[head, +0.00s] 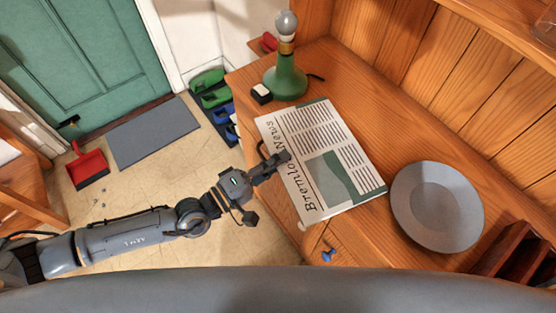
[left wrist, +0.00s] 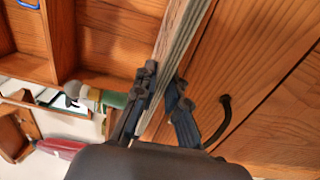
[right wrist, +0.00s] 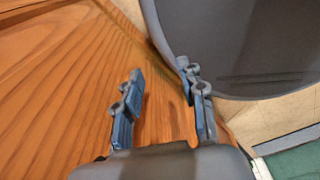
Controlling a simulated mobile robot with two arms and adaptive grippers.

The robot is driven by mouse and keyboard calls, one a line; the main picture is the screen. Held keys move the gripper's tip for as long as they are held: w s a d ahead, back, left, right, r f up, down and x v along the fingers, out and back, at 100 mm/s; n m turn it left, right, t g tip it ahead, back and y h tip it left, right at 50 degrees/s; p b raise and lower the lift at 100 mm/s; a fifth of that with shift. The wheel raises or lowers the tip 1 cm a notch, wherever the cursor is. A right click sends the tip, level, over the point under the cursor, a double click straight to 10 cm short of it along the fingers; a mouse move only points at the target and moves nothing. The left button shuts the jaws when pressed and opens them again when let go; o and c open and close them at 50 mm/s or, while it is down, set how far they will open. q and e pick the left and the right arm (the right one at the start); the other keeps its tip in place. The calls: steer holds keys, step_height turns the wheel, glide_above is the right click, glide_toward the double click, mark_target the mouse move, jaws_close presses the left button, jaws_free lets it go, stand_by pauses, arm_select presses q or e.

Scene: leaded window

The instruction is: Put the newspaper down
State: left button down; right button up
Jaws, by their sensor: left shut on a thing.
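The newspaper (head: 318,150), printed with black text and a green picture, is spread flat over the wooden dresser top (head: 385,140) in the head view. Its near left edge reaches out past the dresser's front edge. I cannot tell whether it rests fully on the wood. My left gripper (head: 274,160) is shut on that near edge. In the left wrist view the layered paper (left wrist: 178,50) runs edge-on between the fingers. My right gripper (right wrist: 160,76) is open and empty in the right wrist view, in front of wood; it is out of the head view.
A green lamp base with a bulb (head: 285,75) and a small black-and-white item (head: 261,93) stand behind the newspaper. A grey plate (head: 437,206) lies to its right. A dark wooden rack (head: 515,250) is at the far right. Below, a red dustpan (head: 88,166) lies on the floor.

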arm_select(q)
steer(key=shift+f, duration=0.2)
steer(key=c, duration=1.4)
jaws_free()
steer(key=shift+r, duration=0.15)
steer(key=shift+s+a, duration=0.1)
steer(key=shift+a, duration=0.05)
steer(key=b+v, duration=0.3)
steer(key=v, duration=0.8)
steer(key=shift+s+a+b, duration=0.25)
steer(key=shift+b, duration=0.05)
